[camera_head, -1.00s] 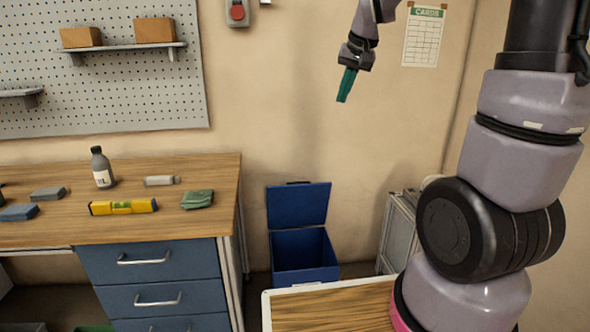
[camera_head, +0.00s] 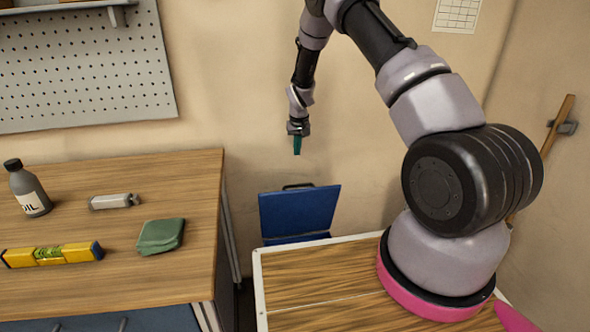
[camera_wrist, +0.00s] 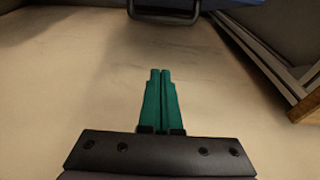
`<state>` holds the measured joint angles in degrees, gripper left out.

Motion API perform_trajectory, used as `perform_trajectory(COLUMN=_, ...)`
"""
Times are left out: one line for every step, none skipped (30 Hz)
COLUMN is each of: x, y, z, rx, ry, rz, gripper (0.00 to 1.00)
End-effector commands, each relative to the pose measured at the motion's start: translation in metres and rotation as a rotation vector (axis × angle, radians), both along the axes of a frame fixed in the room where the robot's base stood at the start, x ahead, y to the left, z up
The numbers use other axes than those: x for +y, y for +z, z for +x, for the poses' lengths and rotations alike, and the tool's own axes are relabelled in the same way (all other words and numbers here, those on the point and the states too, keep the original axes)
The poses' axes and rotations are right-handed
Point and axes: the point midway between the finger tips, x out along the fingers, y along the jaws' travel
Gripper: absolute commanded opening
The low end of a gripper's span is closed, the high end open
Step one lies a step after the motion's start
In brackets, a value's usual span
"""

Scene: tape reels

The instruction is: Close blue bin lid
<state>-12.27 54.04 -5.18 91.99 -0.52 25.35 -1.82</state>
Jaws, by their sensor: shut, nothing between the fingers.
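The blue bin (camera_head: 296,238) stands on the floor by the wall, between the workbench and my own wooden-topped base. Its blue lid (camera_head: 300,211) is open and stands upright against the wall, with a dark handle (camera_head: 298,186) on its top edge. Most of the bin body is hidden behind my base. My gripper (camera_head: 297,152) has green fingers, shut and empty, pointing down above the lid and apart from it. In the wrist view the shut fingers (camera_wrist: 161,75) point toward the dark handle (camera_wrist: 164,15) at the top edge, with some blue beside it.
The workbench (camera_head: 120,270) at left holds a bottle (camera_head: 29,190), a yellow level (camera_head: 52,255), a green cloth (camera_head: 160,236) and a small grey cylinder (camera_head: 114,201). A pegboard (camera_head: 85,75) hangs above. Bare wall surrounds my gripper.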

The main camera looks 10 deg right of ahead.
Motion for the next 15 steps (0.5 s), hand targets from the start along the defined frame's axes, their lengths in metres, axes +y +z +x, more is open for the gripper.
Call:
perform_trajectory(x=0.001, y=-0.005, z=0.0, rx=0.002, ry=0.003, rz=-0.002, gripper=0.0)
perform_trajectory(x=0.001, y=-0.007, z=0.001, rx=0.002, ry=0.003, rz=-0.003, gripper=0.0)
perform_trajectory(x=0.001, y=-0.01, z=0.001, rx=0.003, ry=0.003, rz=-0.003, gripper=0.0)
perform_trajectory(x=0.001, y=-0.013, z=0.001, rx=0.003, ry=0.003, rz=-0.003, gripper=0.0)
perform_trajectory(x=0.0, y=-0.017, z=0.002, rx=0.004, ry=0.003, rz=-0.003, gripper=0.0)
perform_trajectory(x=0.0, y=-0.022, z=0.003, rx=0.004, ry=0.003, rz=-0.003, gripper=0.0)
perform_trajectory(x=0.0, y=-0.026, z=0.004, rx=0.004, ry=0.003, rz=-0.003, gripper=0.0)
perform_trajectory(x=0.0, y=-0.032, z=0.005, rx=0.005, ry=0.003, rz=-0.003, gripper=0.0)
perform_trajectory(x=0.0, y=-0.04, z=0.006, rx=0.006, ry=0.003, rz=-0.003, gripper=0.0)
perform_trajectory(x=0.0, y=-0.046, z=0.008, rx=0.005, ry=0.003, rz=-0.003, gripper=0.0)
perform_trajectory(x=0.0, y=-0.053, z=0.009, rx=0.005, ry=0.003, rz=-0.003, gripper=0.0)
perform_trajectory(x=0.0, y=-0.061, z=0.011, rx=0.005, ry=0.003, rz=-0.003, gripper=0.0)
perform_trajectory(x=0.0, y=-0.068, z=0.012, rx=0.005, ry=0.003, rz=-0.003, gripper=0.0)
perform_trajectory(x=0.0, y=-0.074, z=0.014, rx=0.005, ry=0.003, rz=-0.003, gripper=0.0)
perform_trajectory(x=0.0, y=-0.083, z=0.015, rx=0.006, ry=0.003, rz=-0.003, gripper=0.0)
